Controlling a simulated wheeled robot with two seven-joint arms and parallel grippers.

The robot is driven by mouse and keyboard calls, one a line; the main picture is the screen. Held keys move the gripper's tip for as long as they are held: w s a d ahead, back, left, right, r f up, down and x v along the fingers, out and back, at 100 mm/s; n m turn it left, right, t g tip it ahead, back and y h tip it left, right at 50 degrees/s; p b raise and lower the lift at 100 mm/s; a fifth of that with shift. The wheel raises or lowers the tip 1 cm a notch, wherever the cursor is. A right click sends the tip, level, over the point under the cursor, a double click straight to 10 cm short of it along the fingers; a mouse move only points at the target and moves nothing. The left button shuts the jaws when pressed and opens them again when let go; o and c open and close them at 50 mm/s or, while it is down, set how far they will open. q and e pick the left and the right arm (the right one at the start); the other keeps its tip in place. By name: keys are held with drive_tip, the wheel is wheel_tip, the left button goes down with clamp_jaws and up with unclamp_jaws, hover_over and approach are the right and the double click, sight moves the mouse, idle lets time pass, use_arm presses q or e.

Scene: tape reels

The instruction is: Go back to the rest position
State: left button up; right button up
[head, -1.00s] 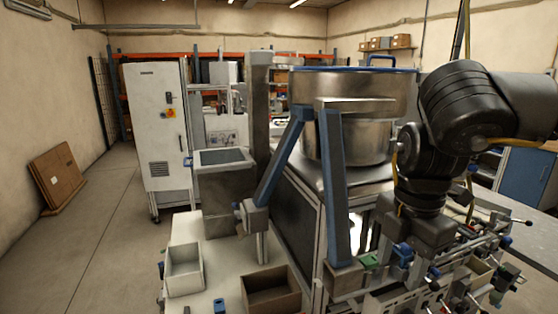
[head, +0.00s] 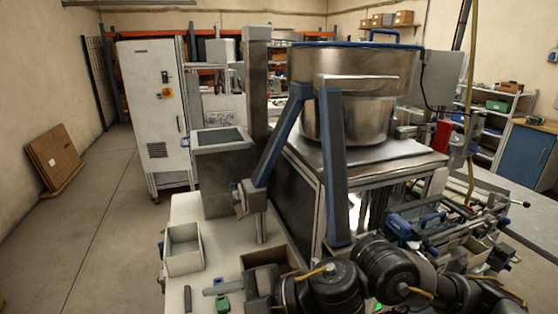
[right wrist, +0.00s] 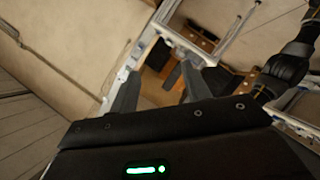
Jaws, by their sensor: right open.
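My right arm lies low across the bottom of the head view. In the right wrist view the two grey fingers of the right gripper (right wrist: 158,80) stand apart. Nothing is held between them. My left gripper is in neither view. No tape reel can be made out.
A white open bin (head: 184,262) sits on the table, and a brown bin (head: 262,258) stands just behind my right arm. Clamps and rails (head: 440,222) crowd the right side. Open floor (head: 95,235) lies left.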

drive_tip(key=w+d+f+m+t+h, duration=0.3)
drive_tip(key=w+d+f+m+t, duration=0.35)
drive_tip(key=d+m+t, duration=0.65)
drive_tip(key=s+d+f+m+g+h, duration=0.2)
drive_tip(key=d+f+m+g+h, duration=0.1)
drive_tip(key=d+f+m+h, duration=0.5)
drive_tip(key=s+d+f+m+g+h, duration=0.2)
drive_tip(key=s+d+f+g, duration=0.3)
drive_tip(key=s+f, duration=0.4)
drive_tip(key=s+d+f+m+g+h, duration=0.1)
drive_tip(key=s+d+f+m+g, duration=0.1)
drive_tip(key=s+d+f, duration=0.7)
drive_tip(key=s+a+f+g+b, duration=0.1)
drive_tip(key=s+f, duration=0.1)
drive_tip(key=f, duration=1.2)
drive_tip(key=s+f+g, duration=0.1)
drive_tip(key=s+f, duration=0.1)
drive_tip(key=f, duration=1.2)
drive_tip(key=s+d+f+b, duration=0.1)
drive_tip(key=s+d+f, duration=0.1)
drive_tip(key=s+f, duration=1.2)
drive_tip(key=shift+s+d+g, duration=0.35)
drive_tip(key=shift+s+g, duration=0.05)
drive_tip(key=shift+s, duration=0.05)
